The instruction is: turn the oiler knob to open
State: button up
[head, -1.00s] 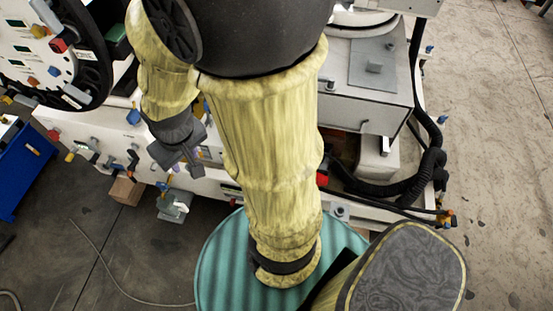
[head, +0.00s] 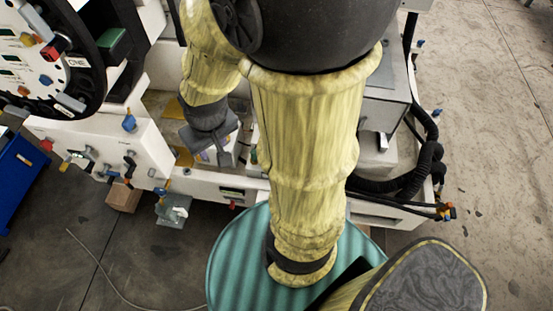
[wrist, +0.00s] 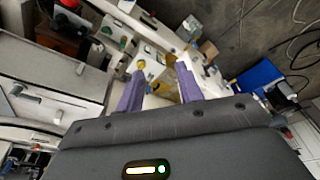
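My gripper (head: 222,156) hangs over the white machine (head: 245,186) in the head view, partly screened by my own arm. In the wrist view my gripper (wrist: 160,70) has its two purple fingers apart, with no object held between them. A small yellow knob-like part (wrist: 141,64) shows near the left fingertip, and more yellow shows behind and between the fingers. Several coloured knobs and handles sit on the machine front, such as a blue one (head: 129,123). I cannot tell which of these is the oiler knob.
A black-rimmed panel (head: 88,60) with knobs stands upper left in the head view. A blue bin (head: 20,170) is at the left edge. Black hoses (head: 425,165) run along the machine's right side. Open concrete floor lies at right.

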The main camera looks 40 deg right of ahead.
jog(key=shift+o, duration=0.6)
jog(key=w+d+f+n+g+h+b, duration=0.1)
jog(key=w+d+f+b, duration=0.5)
jog(key=f, duration=0.6)
jog(key=w+d+f+n+g+h+b, duration=0.1)
jog(key=w+d+f+n+g+b, duration=0.2)
jog(key=f, duration=1)
jog(key=w+d+f+n+g+h+b, duration=0.1)
jog(key=w+d+f+n+b, duration=0.3)
jog(key=w+d+f+b, duration=0.5)
jog(key=d+f+g+b, duration=0.1)
jog(key=d+f+b, duration=0.2)
jog(key=d, duration=0.3)
jog(key=shift+w+d+f, duration=0.35)
jog(key=shift+d+f, duration=0.05)
jog(key=shift+f, duration=0.2)
jog(key=b+x, duration=0.3)
jog(key=x, duration=1.4)
jog(key=shift+s+f, duration=0.1)
jog(key=shift+f, duration=0.1)
